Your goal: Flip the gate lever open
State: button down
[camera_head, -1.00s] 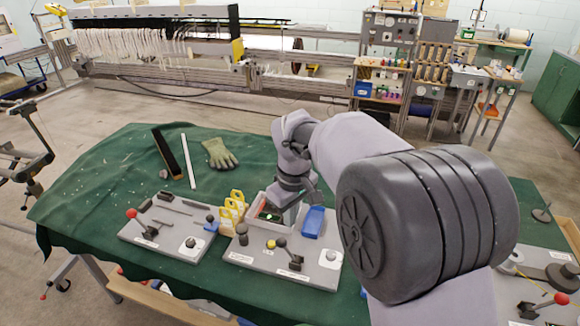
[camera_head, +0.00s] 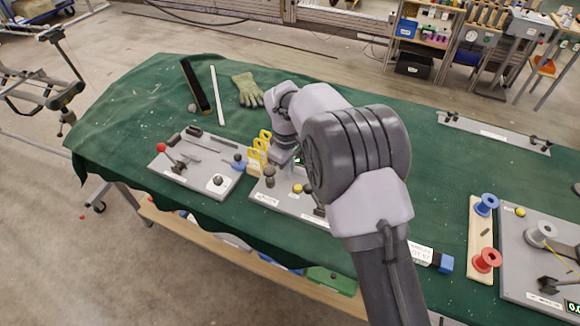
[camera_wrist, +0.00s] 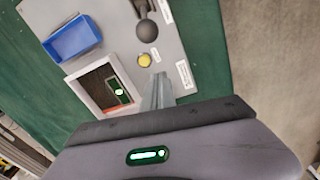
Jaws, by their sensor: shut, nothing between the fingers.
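A lever with a dark ball knob (camera_wrist: 147,31) stands on the grey plate (camera_wrist: 178,55) in the wrist view; no label there is legible, so I cannot confirm it is the gate lever. My gripper (camera_wrist: 158,80) is shut and empty. Its fingertips show below a yellow button (camera_wrist: 144,60), apart from the knob in the picture. In the head view my arm partly covers this plate (camera_head: 268,200) and the lever. Another lever with a red knob (camera_head: 161,148) stands on the plate at the left (camera_head: 196,163).
A blue bin (camera_wrist: 75,38) and an open white-walled box (camera_wrist: 75,88) are close to my gripper. Yellow pieces (camera_head: 257,153) stand between the two plates. A glove (camera_head: 247,90) and a white bar (camera_head: 217,95) lie behind. Spools (camera_head: 487,204) stand at the right.

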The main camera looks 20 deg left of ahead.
notch_tip(320, 180, down, 4)
jog(key=shift+w+f+b, duration=0.1)
jog(key=shift+w+b, duration=0.05)
jog(key=shift+b, duration=0.45)
jog(key=d, duration=0.1)
jog(key=d+r, duration=0.1)
jog(key=s+d+b, duration=0.1)
jog(key=shift+d+r, duration=0.2)
jog(key=shift+d, duration=0.1)
jog(key=shift+w+d, duration=0.1)
